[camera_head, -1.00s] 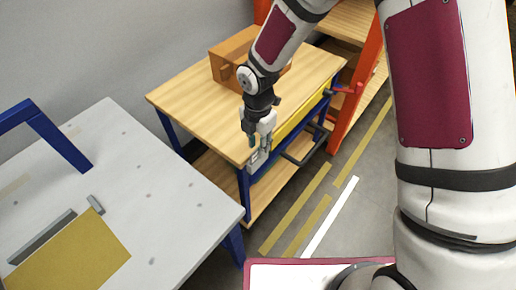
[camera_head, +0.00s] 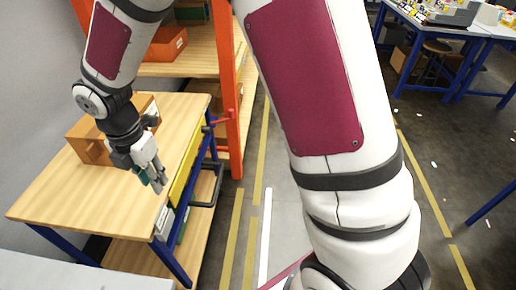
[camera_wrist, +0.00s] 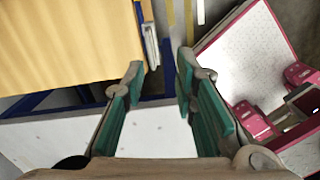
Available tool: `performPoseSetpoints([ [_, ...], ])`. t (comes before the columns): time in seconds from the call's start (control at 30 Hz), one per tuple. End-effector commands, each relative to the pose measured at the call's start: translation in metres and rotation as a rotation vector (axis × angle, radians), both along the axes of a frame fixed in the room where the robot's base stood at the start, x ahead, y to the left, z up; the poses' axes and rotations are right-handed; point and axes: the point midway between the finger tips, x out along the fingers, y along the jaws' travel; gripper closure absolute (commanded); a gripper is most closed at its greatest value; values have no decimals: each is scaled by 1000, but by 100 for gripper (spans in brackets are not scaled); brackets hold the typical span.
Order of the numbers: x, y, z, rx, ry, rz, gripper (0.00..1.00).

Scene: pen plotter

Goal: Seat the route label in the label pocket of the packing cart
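The packing cart (camera_head: 60,200) has a wooden top and blue legs. At its near right corner, a small grey-and-white piece (camera_head: 165,222) hangs below the top edge. It looks like the label pocket with the white route label in or against it, but how deep the label sits I cannot tell. In the wrist view the pocket (camera_wrist: 150,42) shows edge-on at the cart's side, beyond my fingertips. My gripper (camera_head: 157,184) is above the cart's edge near that corner. In the wrist view my gripper (camera_wrist: 162,70) is open, with nothing between its green-padded fingers.
A wooden box (camera_head: 88,145) stands on the cart top. A yellow panel (camera_head: 186,170) and a black handle (camera_head: 210,188) are on the cart's right side. An orange shelf post (camera_head: 228,100) stands behind. A pale table (camera_head: 50,272) lies at lower left.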

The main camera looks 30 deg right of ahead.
Motion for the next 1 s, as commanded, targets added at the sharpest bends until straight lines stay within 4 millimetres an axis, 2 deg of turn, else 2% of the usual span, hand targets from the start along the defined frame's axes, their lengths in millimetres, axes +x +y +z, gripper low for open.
performPoseSetpoints([
  [0.03,-2,-14,19,-11,-30,-91,74],
  [0.2,-26,-63,76,-24,-117,-497,74],
  [0.37,-60,-105,121,9,-191,-895,74],
  [0.5,-97,-134,151,73,-244,-1243,74],
  [0.63,-134,-155,171,161,-270,-1564,74],
  [0.8,-181,-172,183,300,-264,-1942,74],
  [1.0,-214,-179,184,418,-218,-2214,74],
])
